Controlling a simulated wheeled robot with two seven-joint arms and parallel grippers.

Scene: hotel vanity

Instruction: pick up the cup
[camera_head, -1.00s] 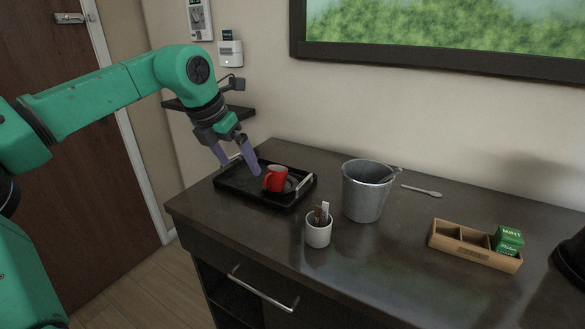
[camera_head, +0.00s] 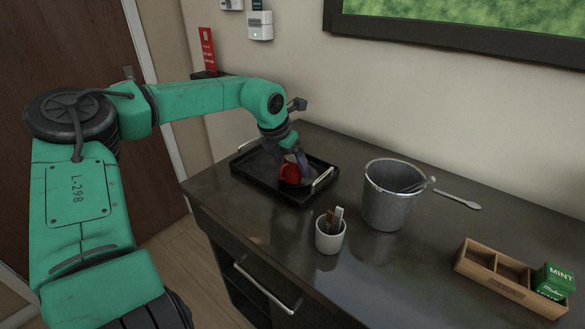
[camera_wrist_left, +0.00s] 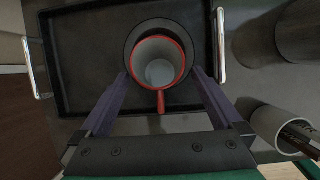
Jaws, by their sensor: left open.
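The red cup (camera_head: 288,172) stands upright in the black tray (camera_head: 262,186) on the dark counter. In the left wrist view the cup (camera_wrist_left: 158,66) shows from above, with a pale inside and its handle toward the gripper. A dark round saucer shows around its base. My left gripper (camera_head: 290,161) is at the cup in the head view, partly covering it. In the left wrist view the open left gripper (camera_wrist_left: 160,84) has one finger on each side of the cup, with gaps beside it. My right gripper is not in view.
Right of the tray are a metal bucket (camera_head: 388,197) and a spoon (camera_head: 458,200). A white holder with sticks (camera_head: 329,236) stands in front. A wooden box (camera_head: 498,272) with a green mint packet (camera_head: 553,280) is at far right. The tray has raised metal handles (camera_wrist_left: 221,46).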

